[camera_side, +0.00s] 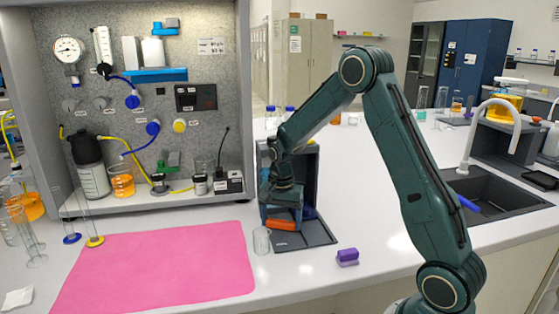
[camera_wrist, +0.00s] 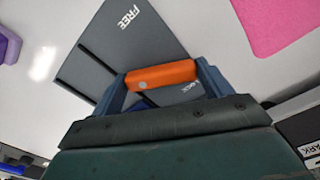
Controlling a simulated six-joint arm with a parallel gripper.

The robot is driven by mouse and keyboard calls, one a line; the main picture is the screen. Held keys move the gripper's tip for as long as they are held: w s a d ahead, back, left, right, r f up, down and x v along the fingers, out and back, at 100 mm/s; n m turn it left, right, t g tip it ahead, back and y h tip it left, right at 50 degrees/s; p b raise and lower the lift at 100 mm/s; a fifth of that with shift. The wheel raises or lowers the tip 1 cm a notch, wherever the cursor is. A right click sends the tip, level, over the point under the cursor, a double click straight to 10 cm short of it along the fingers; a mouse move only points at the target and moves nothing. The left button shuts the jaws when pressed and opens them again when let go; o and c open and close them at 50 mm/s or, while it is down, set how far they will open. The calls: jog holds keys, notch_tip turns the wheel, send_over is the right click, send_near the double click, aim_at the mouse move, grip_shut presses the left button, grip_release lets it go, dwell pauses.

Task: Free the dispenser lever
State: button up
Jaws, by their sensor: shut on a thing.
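The dispenser is a dark grey stand with a flat base plate (camera_side: 312,238) in the side view. In the wrist view its plate (camera_wrist: 110,50) carries the word FREE at the far end and another word, apparently LOCK, close by the orange piece. An orange bar (camera_wrist: 161,75), seemingly the lever's handle, lies between my gripper's blue fingers (camera_wrist: 162,78), touching both. It also shows in the side view (camera_side: 281,225), low over the plate. My gripper (camera_side: 280,219) is shut on it. What joins the bar to the dispenser is hidden.
A clear beaker (camera_side: 261,241) stands just left of the plate. A purple block (camera_side: 347,257) lies to its right. A pink mat (camera_side: 160,268) covers the bench at left, and the instrument panel (camera_side: 150,100) rises behind it. A sink (camera_side: 500,195) is at right.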

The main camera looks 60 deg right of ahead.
jog(key=n, duration=0.5)
jog(key=shift+s+a+n, duration=0.3)
jog(key=shift+a, duration=0.1)
jog(key=n, duration=0.4)
jog(key=s+n, duration=0.1)
jog(key=n, duration=0.1)
jog(key=shift+a, duration=0.25)
jog(key=o, duration=1)
